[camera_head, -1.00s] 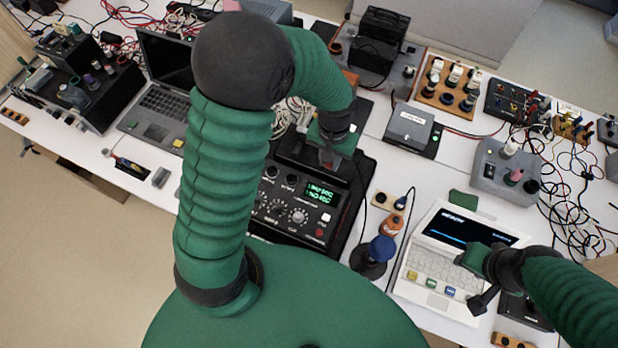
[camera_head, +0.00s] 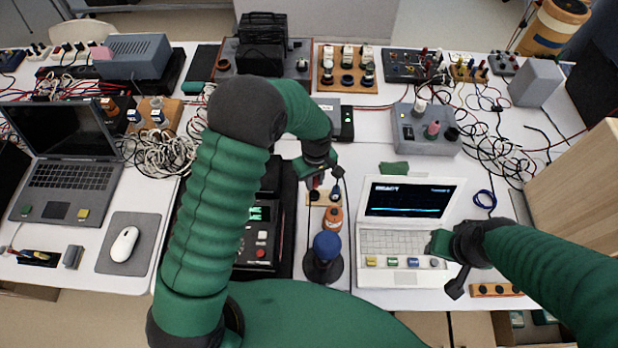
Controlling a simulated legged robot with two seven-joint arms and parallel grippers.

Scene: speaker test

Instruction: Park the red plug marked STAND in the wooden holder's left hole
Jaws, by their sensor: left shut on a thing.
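My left gripper (camera_head: 326,178) is shut on the red plug (camera_head: 315,183), right over the wooden holder's left part. Only a small dark red piece of the plug shows below the fingers, and its STAND marking cannot be read. The wooden holder (camera_head: 313,203) is a small light block, partly covered by the gripper. A blue plug (camera_head: 335,194) stands at its right side. The left hole is hidden, so I cannot tell whether the plug's tip is in it. My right gripper (camera_head: 449,264) is open and empty over the right front of the white laptop.
An orange bottle (camera_head: 334,217) and a blue-topped stand (camera_head: 327,246) are just in front of the holder. The white laptop (camera_head: 381,243) is to the right. A black device (camera_head: 262,240) with knobs and a green display lies left, partly behind my arm.

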